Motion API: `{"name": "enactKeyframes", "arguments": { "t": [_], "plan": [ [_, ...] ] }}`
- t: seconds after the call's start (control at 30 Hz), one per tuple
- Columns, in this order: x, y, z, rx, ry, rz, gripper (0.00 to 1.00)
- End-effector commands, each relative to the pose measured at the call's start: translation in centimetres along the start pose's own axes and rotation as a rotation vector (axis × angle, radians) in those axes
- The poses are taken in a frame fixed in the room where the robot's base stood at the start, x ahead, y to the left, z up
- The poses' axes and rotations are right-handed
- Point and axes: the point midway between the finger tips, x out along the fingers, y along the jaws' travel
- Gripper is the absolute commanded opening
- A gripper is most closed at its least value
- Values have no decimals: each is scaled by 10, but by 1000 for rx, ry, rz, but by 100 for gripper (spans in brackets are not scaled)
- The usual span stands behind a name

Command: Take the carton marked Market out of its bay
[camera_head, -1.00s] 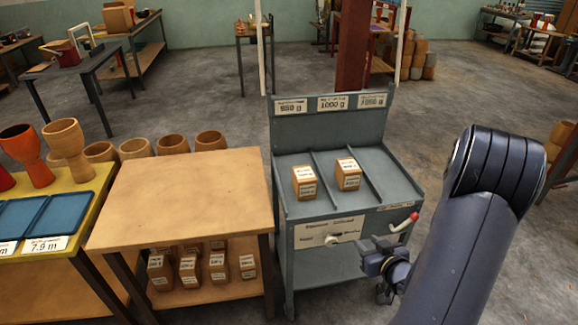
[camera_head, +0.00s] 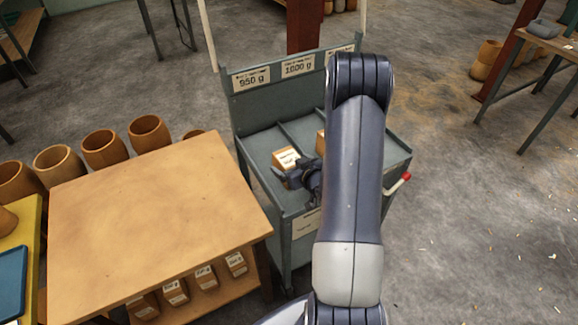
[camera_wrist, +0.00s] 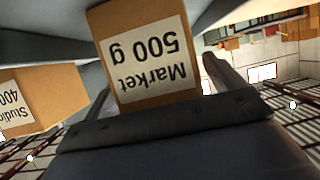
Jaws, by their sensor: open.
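The Market carton (camera_wrist: 145,55) is a tan box with a white label reading "Market 500 g", upside down in the wrist view. In the head view it appears as the left carton (camera_head: 286,157), standing in the left bay of the grey cart. My gripper (camera_head: 296,174) is open at the carton's front. In the wrist view its fingers show on either side of the carton, and I cannot tell if they touch it. A second carton, marked "Studio 400" (camera_wrist: 38,98), stands in the neighbouring bay; my arm mostly hides it in the head view.
The grey cart (camera_head: 257,147) has low dividers and a back board with weight signs (camera_head: 298,66). A red-tipped lever (camera_head: 399,184) sticks out at its right. A bare wooden table (camera_head: 150,215) stands left, with labelled cartons on its lower shelf (camera_head: 205,278).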

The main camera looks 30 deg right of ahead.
Motion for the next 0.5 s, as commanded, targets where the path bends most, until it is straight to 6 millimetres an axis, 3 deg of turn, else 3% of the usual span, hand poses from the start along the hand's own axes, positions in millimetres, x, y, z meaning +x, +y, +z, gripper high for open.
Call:
{"name": "enactKeyframes", "arguments": {
  "t": [0.13, 0.37, 0.5],
  "plan": [
    [13, -1, -1, -1, 1, -2, 89],
    [15, 0, 0, -1, 1, -1, 89],
    [15, 0, 0, -1, 1, -1, 79]
  ]
}}
